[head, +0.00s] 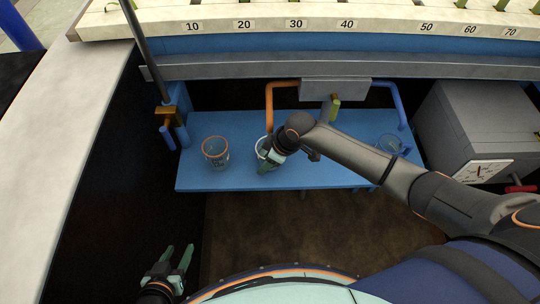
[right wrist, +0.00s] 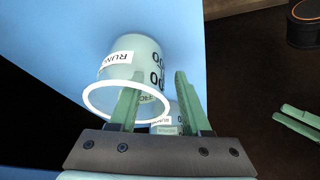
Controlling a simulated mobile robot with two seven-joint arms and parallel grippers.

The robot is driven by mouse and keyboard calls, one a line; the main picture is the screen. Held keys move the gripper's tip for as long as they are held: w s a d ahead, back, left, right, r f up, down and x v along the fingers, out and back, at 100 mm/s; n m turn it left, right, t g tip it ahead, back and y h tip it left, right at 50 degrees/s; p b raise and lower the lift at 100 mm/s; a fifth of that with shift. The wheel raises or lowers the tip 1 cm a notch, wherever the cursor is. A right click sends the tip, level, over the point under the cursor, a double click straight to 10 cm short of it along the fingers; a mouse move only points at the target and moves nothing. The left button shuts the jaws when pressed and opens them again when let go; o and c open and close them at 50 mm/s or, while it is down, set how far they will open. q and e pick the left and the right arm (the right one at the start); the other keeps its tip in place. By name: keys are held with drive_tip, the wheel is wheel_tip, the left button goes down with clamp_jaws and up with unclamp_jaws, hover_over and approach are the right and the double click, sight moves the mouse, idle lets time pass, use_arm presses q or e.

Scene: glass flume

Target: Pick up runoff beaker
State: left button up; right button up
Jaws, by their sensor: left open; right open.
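The runoff beaker is a clear greenish cup with a white rim and a label starting "RUN" (right wrist: 118,57). In the head view the beaker (head: 260,146) stands on the blue shelf, largely hidden by my right gripper (head: 270,161). In the right wrist view my right gripper (right wrist: 160,105) is open at the beaker's mouth. One finger overlaps the rim opening and seems to reach inside; the other is outside the wall, with a gap visible. My left gripper (head: 180,260) is open and empty, low at the left, away from the shelf.
An orange-rimmed beaker (head: 215,152) stands to the left on the blue shelf (head: 240,183). A blue-rimmed beaker (head: 389,144) stands to the right, partly behind my right arm. Orange and blue pipes hang above. A grey box with a dial (head: 480,125) is at right.

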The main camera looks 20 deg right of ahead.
clamp_jaws()
idle(0.6)
